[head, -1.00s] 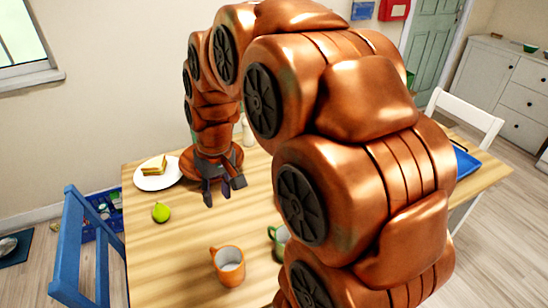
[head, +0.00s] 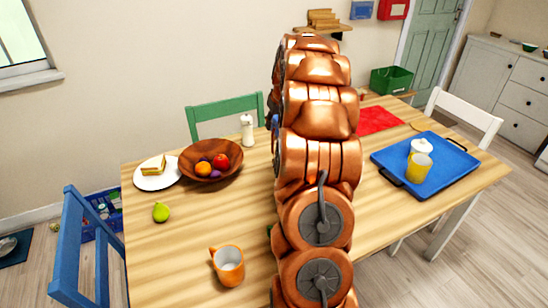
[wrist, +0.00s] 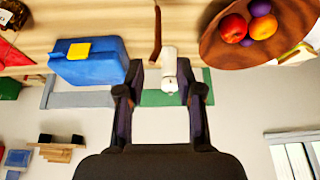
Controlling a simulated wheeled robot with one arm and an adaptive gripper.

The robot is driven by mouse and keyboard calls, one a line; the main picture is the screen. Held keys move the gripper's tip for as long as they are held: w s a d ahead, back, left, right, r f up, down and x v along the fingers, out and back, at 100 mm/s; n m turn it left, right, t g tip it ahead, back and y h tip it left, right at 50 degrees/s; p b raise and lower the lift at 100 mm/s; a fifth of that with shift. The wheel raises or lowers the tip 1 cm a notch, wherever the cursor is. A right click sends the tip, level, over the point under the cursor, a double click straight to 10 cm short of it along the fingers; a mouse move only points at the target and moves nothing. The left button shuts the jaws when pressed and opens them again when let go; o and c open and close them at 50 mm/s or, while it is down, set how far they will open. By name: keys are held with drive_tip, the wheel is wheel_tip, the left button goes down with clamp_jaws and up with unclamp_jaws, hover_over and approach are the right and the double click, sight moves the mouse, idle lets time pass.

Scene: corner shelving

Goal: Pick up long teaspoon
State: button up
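I cannot make out a teaspoon for sure in either view. A thin, long brown object (wrist: 156,38) shows at the top of the wrist view, beyond my fingertips; I cannot tell whether it is the teaspoon. My gripper (wrist: 160,68) is open in the wrist view, its two dark fingers well apart. A white shaker (wrist: 169,65) appears in line with the gap, near the right fingertip, and looks beyond it. The shaker also stands on the table in the head view (head: 247,130). There my gripper is hidden behind my arm.
The wooden table (head: 180,260) bears a fruit bowl (head: 232,178), a sandwich plate (head: 150,185), a green pear (head: 161,212), an orange mug (head: 228,266) and a blue tray (head: 445,180) with cups. A blue box (wrist: 88,68) shows in the wrist view.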

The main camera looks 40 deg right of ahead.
drive_tip(key=shift+w+d+f, duration=0.2)
drive_tip(key=shift+d+f, duration=0.15)
drive_tip(key=shift+f, duration=0.2)
drive_tip(key=p+x, duration=0.3)
drive_tip(key=x, duration=0.3)
drive_tip(key=shift+w+f, duration=0.25)
drive_tip(key=shift+w, duration=0.15)
clamp_jaws()
